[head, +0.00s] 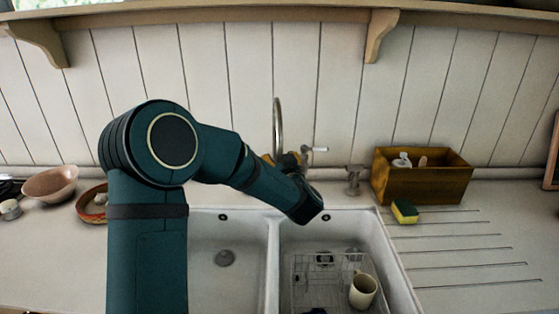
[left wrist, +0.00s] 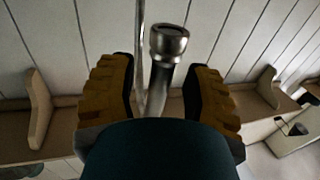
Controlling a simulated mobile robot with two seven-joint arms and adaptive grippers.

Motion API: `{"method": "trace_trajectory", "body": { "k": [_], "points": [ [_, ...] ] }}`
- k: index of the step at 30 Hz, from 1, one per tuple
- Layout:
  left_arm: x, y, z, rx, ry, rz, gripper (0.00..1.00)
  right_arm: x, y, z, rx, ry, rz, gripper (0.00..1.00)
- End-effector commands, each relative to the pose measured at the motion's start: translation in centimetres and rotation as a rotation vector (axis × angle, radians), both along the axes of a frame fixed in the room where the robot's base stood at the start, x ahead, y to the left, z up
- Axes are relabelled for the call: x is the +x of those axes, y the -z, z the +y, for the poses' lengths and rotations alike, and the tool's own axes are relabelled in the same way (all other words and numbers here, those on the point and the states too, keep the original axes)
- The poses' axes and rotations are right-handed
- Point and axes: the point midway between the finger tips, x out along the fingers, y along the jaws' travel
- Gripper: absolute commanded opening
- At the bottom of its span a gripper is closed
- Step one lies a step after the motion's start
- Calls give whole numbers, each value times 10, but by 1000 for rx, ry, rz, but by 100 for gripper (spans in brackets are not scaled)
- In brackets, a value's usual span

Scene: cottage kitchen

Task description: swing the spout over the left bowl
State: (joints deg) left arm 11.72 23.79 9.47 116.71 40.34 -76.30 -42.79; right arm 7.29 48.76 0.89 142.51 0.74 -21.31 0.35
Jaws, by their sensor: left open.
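The tap's tall, thin metal spout (head: 277,125) rises behind the divider of the double sink. In the left wrist view the round nozzle end of the spout (left wrist: 169,40) shows between my fingers, with a gap to the right one. My left gripper (head: 288,160) is open at the tap, its orange-brown fingers on either side of the spout; it also shows in the left wrist view (left wrist: 163,68). I cannot tell whether a finger touches. The left bowl (head: 218,278) is empty, partly hidden by my arm. My right gripper is not in view.
The right bowl (head: 375,235) holds a wire rack (head: 310,285) and a cream mug (head: 363,291). A small tap fitting (head: 354,180), a sponge (head: 404,211) and a wooden box (head: 425,180) stand right. A pink bowl (head: 50,184) and basket (head: 92,205) stand left.

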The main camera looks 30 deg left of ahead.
Motion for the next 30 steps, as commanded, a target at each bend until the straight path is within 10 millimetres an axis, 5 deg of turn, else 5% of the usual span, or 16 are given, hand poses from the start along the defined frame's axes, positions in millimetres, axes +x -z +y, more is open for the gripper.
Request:
{"method": "trace_trajectory", "body": {
  "k": [7, 12, 30],
  "points": [
    [0, 0, 0, 0, 0, 0, 52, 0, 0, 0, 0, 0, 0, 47],
    [0, 0, 0, 0, 0, 0, 0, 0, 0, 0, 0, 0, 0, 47],
    [-14, 2, 19, 3, 123, -2, 0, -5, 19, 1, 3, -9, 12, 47]
  ]
}}
